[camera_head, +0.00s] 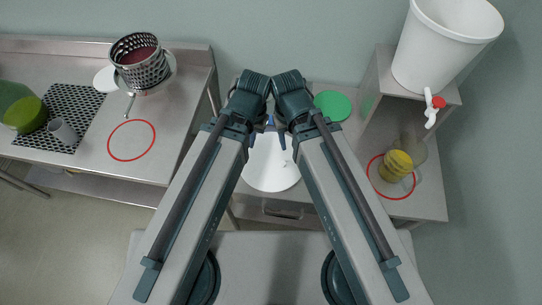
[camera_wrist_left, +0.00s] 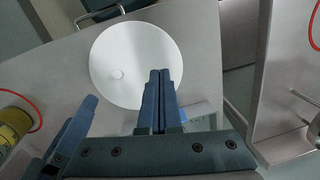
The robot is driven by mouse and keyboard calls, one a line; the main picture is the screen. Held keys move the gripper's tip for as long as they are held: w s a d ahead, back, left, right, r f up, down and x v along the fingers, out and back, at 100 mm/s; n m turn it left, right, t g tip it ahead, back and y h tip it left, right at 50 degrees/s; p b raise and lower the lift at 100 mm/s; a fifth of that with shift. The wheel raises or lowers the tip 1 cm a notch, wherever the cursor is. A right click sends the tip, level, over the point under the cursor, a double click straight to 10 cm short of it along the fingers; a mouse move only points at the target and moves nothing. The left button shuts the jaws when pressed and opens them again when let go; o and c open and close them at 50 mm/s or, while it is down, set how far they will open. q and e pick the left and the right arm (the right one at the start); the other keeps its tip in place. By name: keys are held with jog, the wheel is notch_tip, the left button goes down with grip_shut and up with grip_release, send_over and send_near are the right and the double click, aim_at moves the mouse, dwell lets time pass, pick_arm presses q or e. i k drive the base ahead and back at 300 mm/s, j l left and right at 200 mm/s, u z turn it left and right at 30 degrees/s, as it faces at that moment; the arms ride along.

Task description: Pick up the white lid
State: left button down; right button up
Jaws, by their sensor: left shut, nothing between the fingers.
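The white lid (camera_head: 270,175) is a round disc on the steel surface in the middle of the head view, partly hidden by my arms. It also shows as a white disc (camera_wrist_left: 133,68) with a small round knob in the left wrist view. My left gripper (camera_head: 263,131) is over the lid's far part in the head view. Its fingers (camera_wrist_left: 160,73) are shut together, with nothing between them, and overlap the lid in the left wrist view. My right gripper (camera_head: 282,140) is close beside it; its opening is too small to make out.
A white bucket with a red tap (camera_head: 438,45) stands on a raised stand at right. A yellow object (camera_head: 396,165) sits within a red ring below it. A green disc (camera_head: 332,105) lies behind. The left table holds a perforated basket (camera_head: 140,70) and an empty red ring (camera_head: 131,140).

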aim_at(269, 168)
jog(key=k+j+z, duration=0.1)
jog(key=k+z, duration=0.3)
jog(key=k, duration=0.3)
jog(key=k+z, duration=0.4)
jog(key=k, duration=0.3)
